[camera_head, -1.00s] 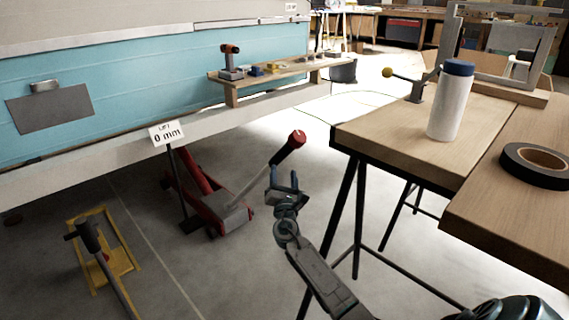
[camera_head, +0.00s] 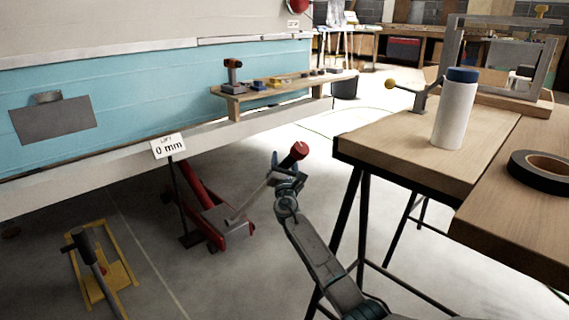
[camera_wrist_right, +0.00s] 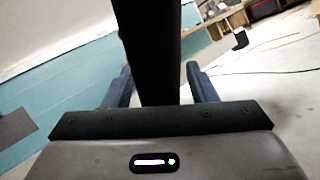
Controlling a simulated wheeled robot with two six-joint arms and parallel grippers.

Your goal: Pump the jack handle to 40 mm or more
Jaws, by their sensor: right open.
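The red floor jack (camera_head: 196,200) stands on the concrete beside the camper. Its grey handle (camera_head: 252,199) slants up to a red end (camera_head: 300,150). The lift sign (camera_head: 168,146) by the jack reads 0 mm. My right gripper (camera_head: 285,166) is at the upper part of the handle, just below the red end. In the right wrist view a dark bar, likely the handle (camera_wrist_right: 152,50), runs between the two blue fingers of my right gripper (camera_wrist_right: 163,88), with gaps on both sides. The fingers are open. My left gripper does not show.
A workbench (camera_head: 420,150) with a white bottle (camera_head: 455,112) and a roll of tape (camera_head: 543,172) stands to the right of my right arm. A small shelf (camera_head: 290,92) runs along the camper.

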